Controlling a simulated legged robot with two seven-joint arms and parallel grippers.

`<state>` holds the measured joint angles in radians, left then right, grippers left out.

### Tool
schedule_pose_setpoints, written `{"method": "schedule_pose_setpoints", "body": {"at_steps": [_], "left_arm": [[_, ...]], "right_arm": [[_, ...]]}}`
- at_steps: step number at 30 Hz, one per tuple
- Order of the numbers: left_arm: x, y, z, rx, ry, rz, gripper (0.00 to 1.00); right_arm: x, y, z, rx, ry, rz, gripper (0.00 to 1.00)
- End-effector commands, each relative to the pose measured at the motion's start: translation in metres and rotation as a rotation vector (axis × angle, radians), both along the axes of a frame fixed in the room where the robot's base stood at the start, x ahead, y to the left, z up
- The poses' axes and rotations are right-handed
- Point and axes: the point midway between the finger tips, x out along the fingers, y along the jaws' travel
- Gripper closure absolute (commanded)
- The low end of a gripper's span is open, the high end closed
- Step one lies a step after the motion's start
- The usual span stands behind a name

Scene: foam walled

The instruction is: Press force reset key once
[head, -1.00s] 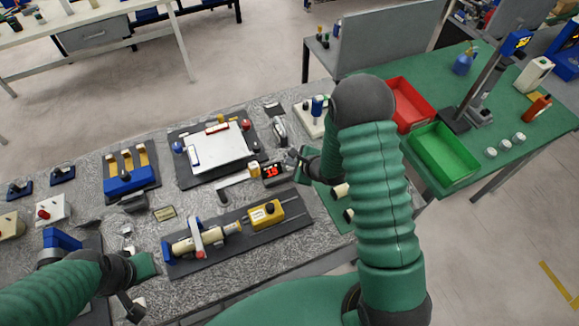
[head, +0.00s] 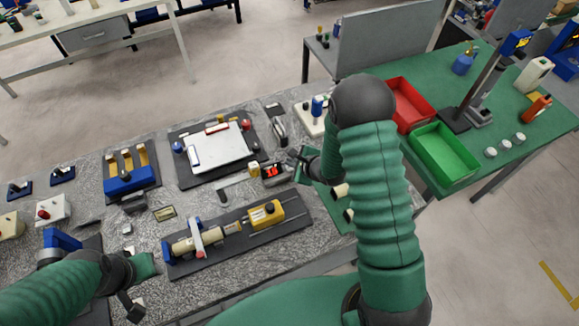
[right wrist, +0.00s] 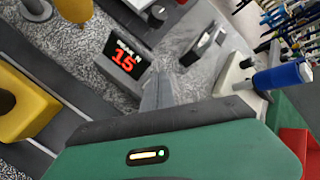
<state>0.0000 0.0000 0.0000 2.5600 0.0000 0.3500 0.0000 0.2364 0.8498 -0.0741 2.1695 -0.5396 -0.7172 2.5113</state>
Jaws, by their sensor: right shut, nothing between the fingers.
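A small black display (head: 274,171) with red digits stands on the grey bench; it reads 15 in the right wrist view (right wrist: 125,53). No key marked as force reset can be made out. A yellow block with a black knob (head: 266,213) sits on the dark fixture plate below the display; part of a yellow body (right wrist: 24,104) shows at the left of the wrist view. My right gripper (head: 293,158) is shut and empty, close beside the display. Its fingertips (right wrist: 157,88) point towards the bench. My left gripper (head: 132,304) is low at left; its jaws are unclear.
A white plate (head: 219,147) on a dark base and a blue block with yellow parts (head: 128,181) stand on the bench. A blue-capped item (head: 317,105) stands beyond my right gripper. Red (head: 409,105) and green (head: 443,153) trays lie on the right table.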

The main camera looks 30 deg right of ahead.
Motion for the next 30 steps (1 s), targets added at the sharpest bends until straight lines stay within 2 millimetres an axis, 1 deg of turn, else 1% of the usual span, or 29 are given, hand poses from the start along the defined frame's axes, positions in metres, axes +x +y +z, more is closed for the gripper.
{"method": "schedule_pose_setpoints", "body": {"at_steps": [8, 14, 30], "left_arm": [[0.0000, 0.0000, -0.0002, 0.000, 0.000, 0.000, 0.64], [0.0000, 0.0000, -0.0014, 0.000, 0.000, 0.000, 0.64], [-0.0001, 0.0000, -0.0028, 0.000, 0.000, 0.000, 0.64]], "right_arm": [[-0.0001, 0.0000, -0.0005, 0.000, 0.000, 0.000, 1.00], [-0.0010, -0.0003, -0.0067, 0.000, 0.000, -0.002, 1.00], [-0.0010, 0.0004, -0.0097, 0.001, 0.000, -0.001, 1.00]]}}
